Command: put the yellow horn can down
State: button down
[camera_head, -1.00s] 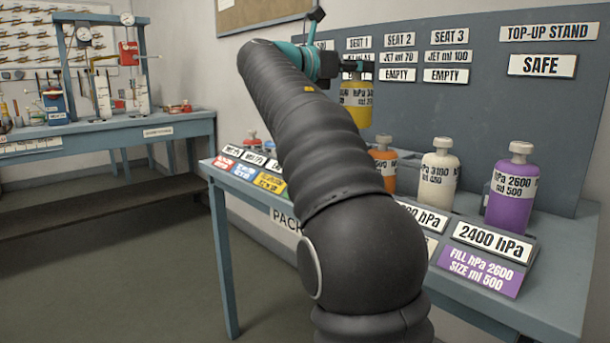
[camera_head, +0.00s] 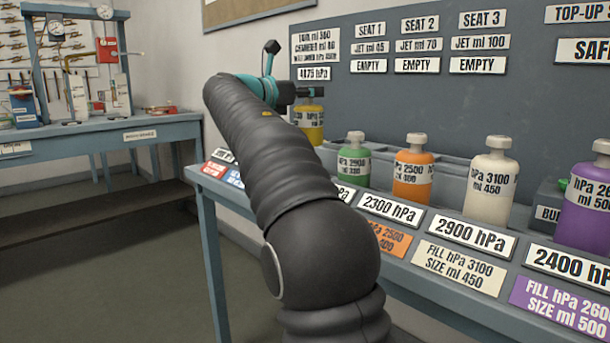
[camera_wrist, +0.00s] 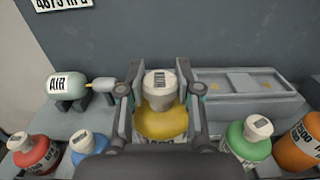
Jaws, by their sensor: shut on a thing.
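The yellow horn can (camera_head: 309,123) is upright in my gripper (camera_head: 305,93), left of the green can (camera_head: 354,160). In the wrist view the yellow can (camera_wrist: 163,124), with its pale cap, sits between the two fingers of my gripper (camera_wrist: 160,97), which are shut on it. The green can (camera_wrist: 249,145) stands to its right there, and a blue can (camera_wrist: 90,150) and a red can (camera_wrist: 34,153) stand to its left. The yellow can's base is hidden, so I cannot tell whether it touches the bench.
An orange can (camera_head: 414,170), a white can (camera_head: 491,185) and a purple can (camera_head: 588,205) stand further right behind sloping label plates. An AIR cylinder (camera_wrist: 64,84) and a grey tray (camera_wrist: 250,85) lie behind the yellow can. A grey-blue board (camera_head: 430,110) rises at the back.

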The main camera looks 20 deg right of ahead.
aim_at(309, 132)
notch_tip(309, 132, down, 9)
jog(key=b, duration=0.2)
jog(key=shift+s+d+f+b, duration=0.1)
jog(key=shift+d+f+b, duration=0.1)
jog(key=shift+b, duration=0.2)
jog(key=shift+f, duration=0.1)
jog(key=c, duration=0.8)
grip_release()
jog(key=shift+a, duration=0.2)
jog(key=v, duration=1.1)
jog(key=shift+s+a, duration=0.15)
jog(key=shift+a, duration=0.2)
